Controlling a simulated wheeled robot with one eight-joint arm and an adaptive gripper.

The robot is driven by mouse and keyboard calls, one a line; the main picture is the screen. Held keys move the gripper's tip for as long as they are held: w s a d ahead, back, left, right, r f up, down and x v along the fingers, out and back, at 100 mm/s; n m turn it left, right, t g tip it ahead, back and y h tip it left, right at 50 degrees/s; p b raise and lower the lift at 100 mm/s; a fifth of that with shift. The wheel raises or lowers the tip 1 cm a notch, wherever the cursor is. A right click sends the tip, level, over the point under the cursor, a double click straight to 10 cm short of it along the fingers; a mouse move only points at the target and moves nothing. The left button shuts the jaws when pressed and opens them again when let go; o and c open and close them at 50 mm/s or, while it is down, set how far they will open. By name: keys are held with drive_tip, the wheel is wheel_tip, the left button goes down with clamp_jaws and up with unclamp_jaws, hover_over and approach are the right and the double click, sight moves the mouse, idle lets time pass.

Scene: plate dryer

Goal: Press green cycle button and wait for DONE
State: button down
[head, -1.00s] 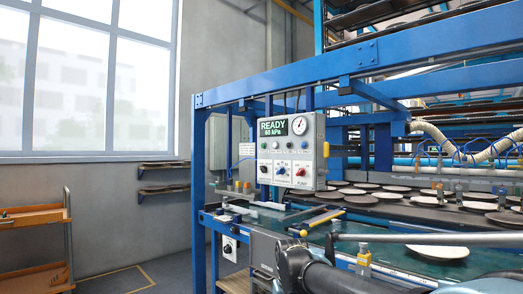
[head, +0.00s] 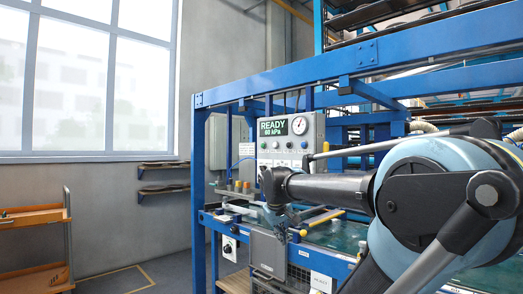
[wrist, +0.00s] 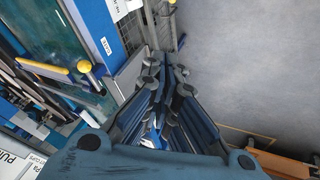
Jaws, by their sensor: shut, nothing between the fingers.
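The control panel (head: 287,130) is a light grey box on the blue frame in the head view. Its display (head: 283,127) reads READY with a kPa value below, and a round gauge sits beside it. A row of small round lights or buttons (head: 276,145) shows below the display; I cannot tell surely which is the green cycle button. In the wrist view my gripper (wrist: 167,60) is shut and empty, and the panel's edge (wrist: 14,163) shows at lower left.
A blue frame (head: 199,190) surrounds the dryer. A yellow-tipped lever (wrist: 50,71) lies left of my fingers in the wrist view. A grey box (head: 267,252) stands below my gripper. An orange cart (head: 32,217) is far left, with open floor between.

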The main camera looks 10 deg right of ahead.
sight(263, 145)
drive_tip(key=w+a+r+n+t, duration=0.2)
drive_tip(key=w+a+r, duration=0.2)
drive_tip(key=w+r, duration=0.7)
drive_tip(key=w+a+r+n+t, duration=0.2)
drive_tip(key=w+a+r+n, duration=0.1)
drive_tip(key=w+r, duration=0.8)
drive_tip(key=w+a+r+n+t, duration=0.3)
drive_tip(key=w+a+r, duration=0.1)
drive_tip(key=w+r, duration=0.7)
drive_tip(key=shift+a+r+h, duration=0.3)
drive_tip(key=shift+a+r, duration=0.05)
drive_tip(key=shift+a, duration=0.05)
drive_tip(key=w+d, duration=0.5)
drive_tip(key=d, duration=0.2)
drive_tip(key=shift+w+d, duration=0.1)
drive_tip(key=shift+d, duration=0.15)
drive_tip(key=shift+w+d, duration=0.1)
drive_tip(key=shift+d, duration=0.1)
